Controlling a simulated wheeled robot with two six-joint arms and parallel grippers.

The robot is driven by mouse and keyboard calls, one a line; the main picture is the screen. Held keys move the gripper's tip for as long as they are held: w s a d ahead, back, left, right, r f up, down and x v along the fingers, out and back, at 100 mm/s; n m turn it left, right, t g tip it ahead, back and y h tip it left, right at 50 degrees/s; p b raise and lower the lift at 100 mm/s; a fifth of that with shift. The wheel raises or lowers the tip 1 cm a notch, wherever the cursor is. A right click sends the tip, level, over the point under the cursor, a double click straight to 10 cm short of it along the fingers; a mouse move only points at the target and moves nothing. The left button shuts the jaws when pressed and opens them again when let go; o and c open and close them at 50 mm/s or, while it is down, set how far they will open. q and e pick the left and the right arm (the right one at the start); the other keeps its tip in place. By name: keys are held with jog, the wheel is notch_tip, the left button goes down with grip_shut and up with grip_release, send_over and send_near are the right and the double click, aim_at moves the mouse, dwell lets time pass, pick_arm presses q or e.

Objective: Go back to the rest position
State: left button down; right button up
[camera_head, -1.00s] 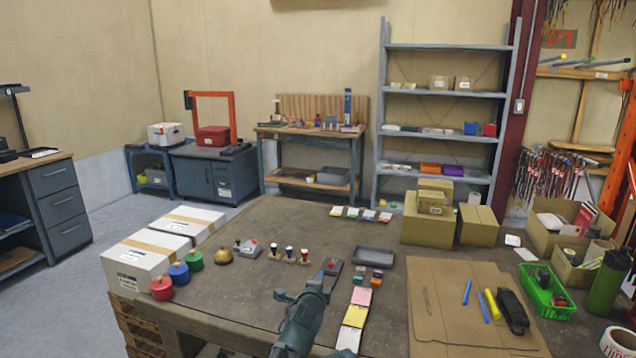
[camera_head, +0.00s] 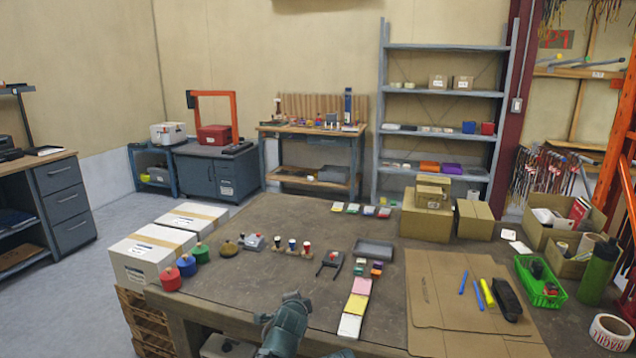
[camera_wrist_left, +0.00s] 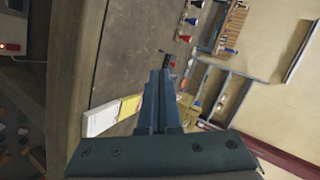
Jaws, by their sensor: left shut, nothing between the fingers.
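My left gripper (camera_head: 290,300) is at the bottom centre of the head view, low over the table's front edge, with its arm below it. In the left wrist view its fingers (camera_wrist_left: 160,85) are pressed together with nothing between them. A dark device with a red top (camera_head: 332,260) stands on the table beyond the gripper, apart from it. My right gripper is not in either view.
Cardboard boxes (camera_head: 427,222) stand at the back. Bare tabletop lies left of the pads.

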pick_arm(q)
jog(key=s+a+f+n+g+y, duration=0.1)
jog(key=s+a+f+n+g, duration=0.5)
jog(key=s+a+f+n, duration=0.45)
jog(key=s+f+n+g, duration=0.2)
jog(key=s+n+g, duration=0.35)
jog(key=s, duration=0.95)
jog(key=s+d+f+m+g+b, duration=0.2)
jog(key=s+d+f+m+b, duration=0.35)
jog(key=d+f+b, duration=0.5)
notch_tip(320, 180, up, 20)
jog(key=p, duration=1.9)
jog(key=shift+a+n+t, duration=0.2)
jog(key=shift+n+t, duration=0.15)
jog(key=shift+f, duration=0.2)
